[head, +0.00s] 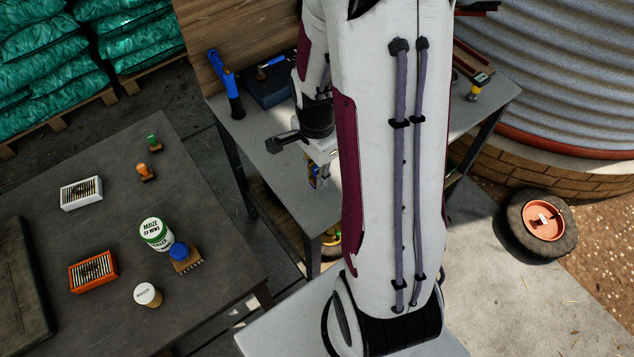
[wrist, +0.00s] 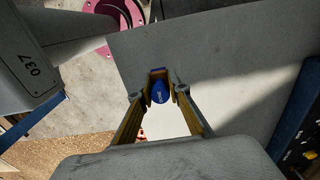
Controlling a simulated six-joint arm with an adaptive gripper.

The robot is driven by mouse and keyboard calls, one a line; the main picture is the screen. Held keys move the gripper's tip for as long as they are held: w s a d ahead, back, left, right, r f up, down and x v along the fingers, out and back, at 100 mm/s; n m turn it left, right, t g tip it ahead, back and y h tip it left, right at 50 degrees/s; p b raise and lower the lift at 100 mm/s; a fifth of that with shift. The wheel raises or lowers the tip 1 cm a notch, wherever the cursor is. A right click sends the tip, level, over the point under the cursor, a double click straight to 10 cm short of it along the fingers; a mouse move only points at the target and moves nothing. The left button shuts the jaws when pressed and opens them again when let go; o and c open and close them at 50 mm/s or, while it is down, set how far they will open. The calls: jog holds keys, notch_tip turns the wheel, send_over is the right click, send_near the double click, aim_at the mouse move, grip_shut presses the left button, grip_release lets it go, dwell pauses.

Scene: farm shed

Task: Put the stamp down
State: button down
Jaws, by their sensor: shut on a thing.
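A blue stamp (wrist: 159,93) with pale lettering shows in the wrist view between my fingertips. My gripper (wrist: 159,88) has yellowish fingers and is shut on it. In the head view my gripper (head: 315,174) is small and partly hidden beside my arm, over the front part of the grey bench (head: 262,160). The stamp's lower end is hidden, and I cannot tell whether it touches the bench top.
A dark table (head: 110,215) at left holds a green-handled stamp (head: 152,142), an orange-handled stamp (head: 145,172), a white box (head: 80,192), an orange box (head: 93,270), a maize tin (head: 155,234), a blue-knobbed brush (head: 182,256) and a pale-lidded jar (head: 147,294). A blue tool (head: 228,85) stands on the bench.

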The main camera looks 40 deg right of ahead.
aim_at(317, 193)
jog(key=shift+f, duration=2.1)
jog(key=shift+f, duration=0.1)
jog(key=c, duration=1.9)
grip_release()
jog(key=shift+r, duration=6.15)
jog(key=shift+r, duration=0.1)
